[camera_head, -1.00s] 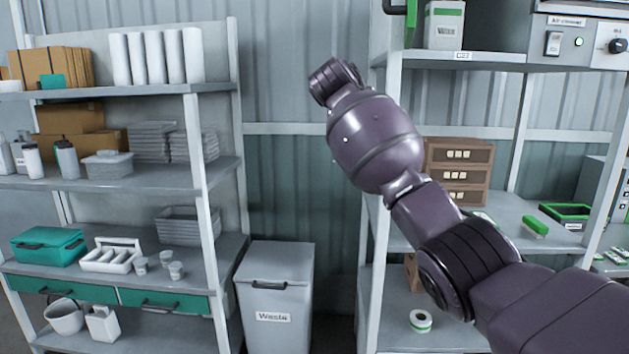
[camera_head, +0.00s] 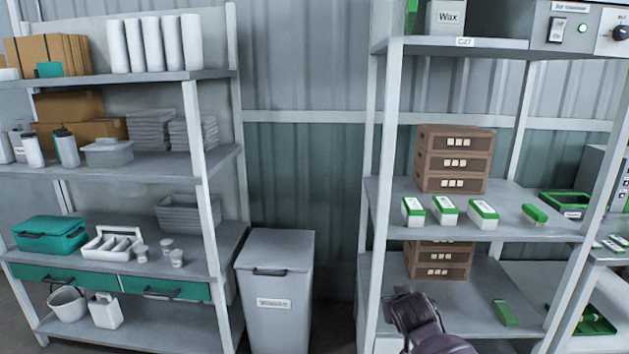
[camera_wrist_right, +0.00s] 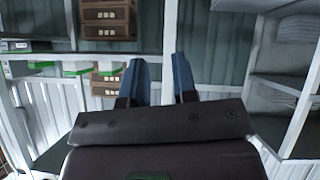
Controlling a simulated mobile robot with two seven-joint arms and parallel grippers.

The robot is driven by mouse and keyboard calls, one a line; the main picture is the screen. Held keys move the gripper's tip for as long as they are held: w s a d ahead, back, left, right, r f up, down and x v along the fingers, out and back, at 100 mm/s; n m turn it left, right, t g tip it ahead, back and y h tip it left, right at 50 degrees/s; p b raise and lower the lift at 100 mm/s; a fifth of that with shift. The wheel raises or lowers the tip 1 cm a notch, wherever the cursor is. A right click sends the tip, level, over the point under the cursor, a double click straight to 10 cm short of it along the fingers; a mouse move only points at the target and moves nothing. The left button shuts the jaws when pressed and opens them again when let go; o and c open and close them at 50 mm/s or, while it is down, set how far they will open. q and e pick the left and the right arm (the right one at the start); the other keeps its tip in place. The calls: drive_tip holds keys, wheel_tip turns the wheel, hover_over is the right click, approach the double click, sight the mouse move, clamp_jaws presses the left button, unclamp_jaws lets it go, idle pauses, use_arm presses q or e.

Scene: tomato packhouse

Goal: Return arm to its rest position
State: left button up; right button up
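My right arm (camera_head: 415,320) shows only as a dark purple end at the bottom centre of the head view, in front of the right shelf unit's lower part. No fingers can be made out there. In the right wrist view my right gripper (camera_wrist_right: 160,66) has two blue fingers standing apart, with nothing between them. Shelving and the corrugated wall show beyond the fingers. My left arm and left gripper are not in view.
A right shelf unit (camera_head: 378,200) holds brown crates (camera_head: 455,158) and several green-and-white boxes (camera_head: 413,210). A grey waste bin (camera_head: 275,300) stands between it and the left shelf unit (camera_head: 192,120). The space before the wall above the bin is clear.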

drive_tip(key=s+d+f, duration=0.2)
drive_tip(key=s+f, duration=0.3)
drive_tip(key=s, duration=0.4)
drive_tip(key=s+d+f+y, duration=0.1)
drive_tip(key=s+d+f, duration=0.1)
drive_tip(key=s+f, duration=0.5)
drive_tip(key=s+d+f, duration=0.2)
drive_tip(key=s+f, duration=0.2)
drive_tip(key=s, duration=0.7)
drive_tip(key=s+d, duration=0.1)
drive_tip(key=s, duration=1)
drive_tip(key=shift+s+r+t, duration=0.3)
drive_tip(key=shift+s+t, duration=0.05)
drive_tip(key=shift+t, duration=0.05)
